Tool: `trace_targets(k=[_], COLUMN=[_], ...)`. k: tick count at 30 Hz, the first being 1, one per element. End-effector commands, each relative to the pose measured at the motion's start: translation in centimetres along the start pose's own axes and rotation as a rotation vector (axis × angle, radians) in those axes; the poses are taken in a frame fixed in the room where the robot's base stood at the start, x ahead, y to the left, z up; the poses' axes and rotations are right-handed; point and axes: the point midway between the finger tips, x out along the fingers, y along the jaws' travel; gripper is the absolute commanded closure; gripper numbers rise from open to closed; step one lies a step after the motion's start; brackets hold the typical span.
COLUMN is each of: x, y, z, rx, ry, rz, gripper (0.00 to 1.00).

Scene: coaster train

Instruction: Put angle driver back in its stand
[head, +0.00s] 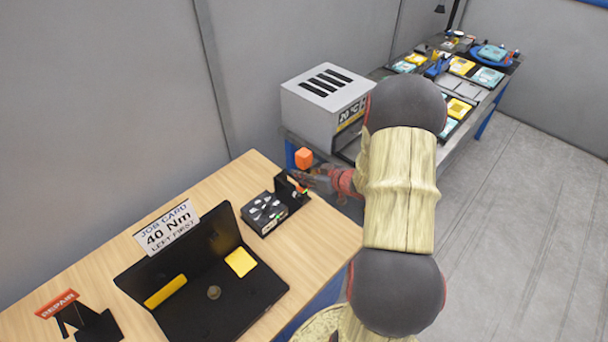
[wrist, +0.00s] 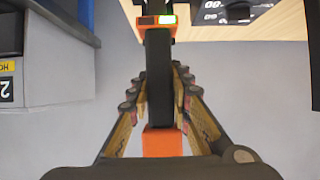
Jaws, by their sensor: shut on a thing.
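My gripper (head: 318,181) is shut on the angle driver in the air at the right end of the wooden bench. In the wrist view the fingers (wrist: 158,88) close on the driver's black handle (wrist: 158,60), with an orange block (wrist: 162,142) at one end and an orange head with a lit panel (wrist: 157,22) at the other. In the head view the orange block (head: 303,158) is uppermost. A black upright bracket (head: 286,186), which looks like the stand, is just left of my gripper. I cannot tell whether the driver touches it.
A black open case (head: 216,300), a job card (head: 167,228) and a repair sign (head: 58,303) are further left. A grey oven-like box (head: 312,112) stands behind my gripper.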

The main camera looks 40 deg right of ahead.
Motion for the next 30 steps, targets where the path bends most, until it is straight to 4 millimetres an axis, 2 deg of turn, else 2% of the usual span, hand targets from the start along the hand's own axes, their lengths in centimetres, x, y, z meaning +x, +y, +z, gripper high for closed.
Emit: trace_targets(k=[30], x=[2.0], y=[0.1], z=[-1.5], rx=[-0.003], ry=[0.005], rz=[0.001], gripper=[1.0])
